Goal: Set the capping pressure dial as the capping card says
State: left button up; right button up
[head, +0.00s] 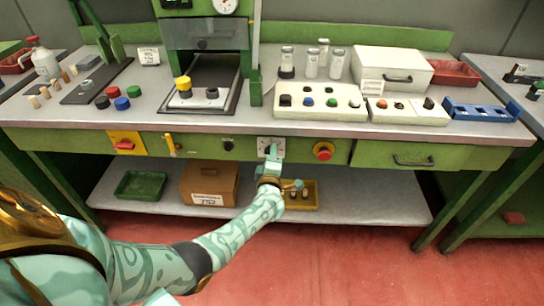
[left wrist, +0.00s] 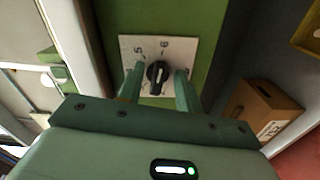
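The pressure dial is a black knob (left wrist: 157,75) with a pale pointer mark on a white numbered plate (left wrist: 181,50). In the head view the plate (head: 264,142) is on the green front panel below the bench top. My left gripper (head: 271,154) is in front of it. In the left wrist view the gripper's fingers (left wrist: 159,73) stand open on either side of the knob, with gaps to it. My right gripper is not in view.
A red button (head: 323,151) is right of the dial, and a yellow lever (head: 172,145) and a yellow-plated red switch (head: 127,143) are left. On the lower shelf are a cardboard box (head: 210,184), a green tray (head: 141,185) and a yellow tray (head: 301,207).

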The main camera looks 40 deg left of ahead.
pick_arm(q)
jog(key=shift+s, duration=0.1)
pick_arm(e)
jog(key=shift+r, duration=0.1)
